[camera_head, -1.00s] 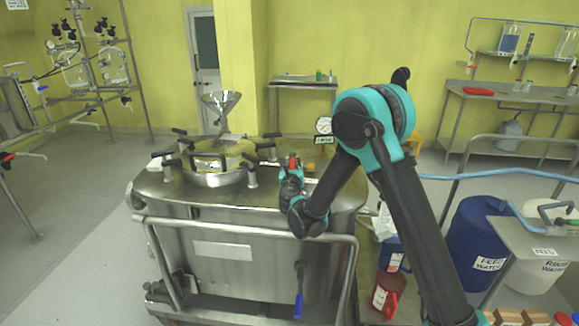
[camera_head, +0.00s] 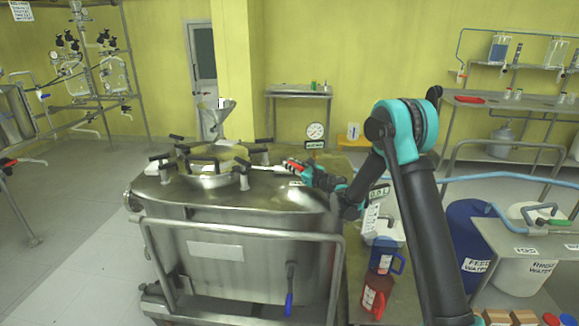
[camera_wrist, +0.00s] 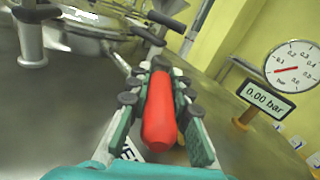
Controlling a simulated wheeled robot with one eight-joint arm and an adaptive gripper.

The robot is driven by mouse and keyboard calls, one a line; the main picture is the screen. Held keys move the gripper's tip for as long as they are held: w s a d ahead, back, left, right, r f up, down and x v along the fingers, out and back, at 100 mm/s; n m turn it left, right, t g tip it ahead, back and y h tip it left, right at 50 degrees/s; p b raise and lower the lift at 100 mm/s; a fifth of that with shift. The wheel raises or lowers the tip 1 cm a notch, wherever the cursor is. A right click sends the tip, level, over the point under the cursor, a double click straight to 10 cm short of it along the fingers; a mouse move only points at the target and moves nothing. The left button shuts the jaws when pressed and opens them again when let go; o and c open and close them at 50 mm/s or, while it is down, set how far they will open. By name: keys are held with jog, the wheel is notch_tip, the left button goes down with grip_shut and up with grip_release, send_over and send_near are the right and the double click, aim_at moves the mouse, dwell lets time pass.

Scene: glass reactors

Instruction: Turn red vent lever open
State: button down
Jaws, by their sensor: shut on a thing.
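The red vent lever (camera_wrist: 159,110) lies lengthwise between the two fingers of my gripper (camera_wrist: 160,95) in the wrist view. My gripper is shut on it. In the head view my gripper (camera_head: 296,167) is over the right part of the steel vessel's top (camera_head: 270,195), to the right of the round hatch (camera_head: 212,172). Only a bit of red shows between the fingers there. The lever's pivot and far end are largely hidden.
A pressure gauge (camera_wrist: 294,65) with a display reading 0.00 bar (camera_wrist: 266,100) stands to the right of the lever. Black-handled clamps ring the hatch. A steel rail (camera_head: 240,229) runs along the vessel's front. Blue (camera_head: 386,256) and red (camera_head: 375,297) jugs stand to the right.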

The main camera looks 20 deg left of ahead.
jog(key=shift+w+d+n+g+y, duration=0.1)
jog(key=shift+w+n+g+y, duration=0.1)
jog(key=shift+n+g+y, duration=0.3)
jog(key=c, duration=1.3)
grip_release()
jog(key=shift+c, duration=0.2)
notch_tip(320, 180, up, 10)
jog(key=shift+r, duration=0.1)
jog(key=shift+c, duration=0.5)
